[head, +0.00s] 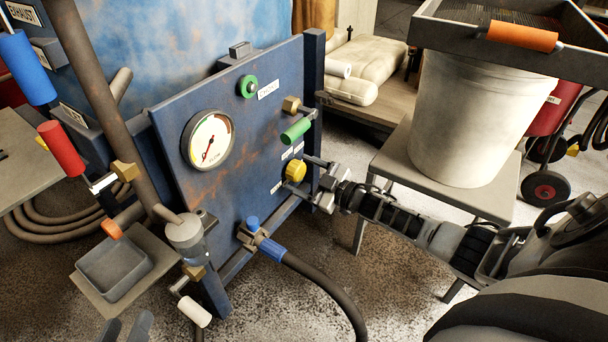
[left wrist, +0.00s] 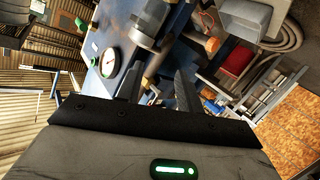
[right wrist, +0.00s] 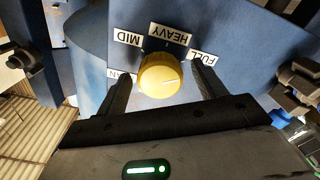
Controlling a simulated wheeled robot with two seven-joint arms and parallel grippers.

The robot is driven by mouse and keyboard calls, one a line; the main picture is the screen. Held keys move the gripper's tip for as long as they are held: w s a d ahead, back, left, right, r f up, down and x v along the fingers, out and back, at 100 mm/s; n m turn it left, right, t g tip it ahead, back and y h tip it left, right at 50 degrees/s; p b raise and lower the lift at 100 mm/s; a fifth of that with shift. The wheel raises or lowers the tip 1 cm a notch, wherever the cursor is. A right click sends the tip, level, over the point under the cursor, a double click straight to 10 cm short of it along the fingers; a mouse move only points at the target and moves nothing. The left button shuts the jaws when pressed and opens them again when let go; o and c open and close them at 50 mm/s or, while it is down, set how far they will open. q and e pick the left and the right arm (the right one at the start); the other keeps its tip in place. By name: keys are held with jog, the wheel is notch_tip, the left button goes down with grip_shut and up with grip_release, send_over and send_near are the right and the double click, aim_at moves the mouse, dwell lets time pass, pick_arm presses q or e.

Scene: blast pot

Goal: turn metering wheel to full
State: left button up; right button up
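The yellow metering wheel (head: 295,171) sits on the blue panel, low at its right side. In the right wrist view the wheel (right wrist: 162,75) has a pale line on its face pointing right, a little below the FULL label (right wrist: 206,54). HEAVY, MID and a partly hidden label ending in AN lie around it. My right gripper (head: 322,183) is at the wheel. Its fingers (right wrist: 164,88) stand open on either side of the wheel, with visible gaps. My left gripper (head: 126,328) is open and empty at the bottom left, also seen in its wrist view (left wrist: 157,85).
A pressure gauge (head: 208,140), a green handle (head: 296,130) and a blue-handled hose valve (head: 270,248) are on the panel. A white bucket (head: 470,120) stands on a table at the right. A grey tray (head: 115,268) is at lower left.

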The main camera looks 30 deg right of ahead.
aim_at(302, 173)
jog(key=p+v, duration=0.2)
jog(key=v, duration=0.3)
jog(key=shift+r, duration=0.15)
pick_arm(q)
jog(key=shift+a+f+m+g+y+p, duration=0.3)
jog(key=shift+a+f+g+y+p, duration=0.5)
jog(key=shift+p, duration=0.3)
pick_arm(e)
jog(key=v, duration=1.1)
pick_arm(q)
jog(key=shift+d+f, duration=0.15)
jog(key=shift+f, duration=0.05)
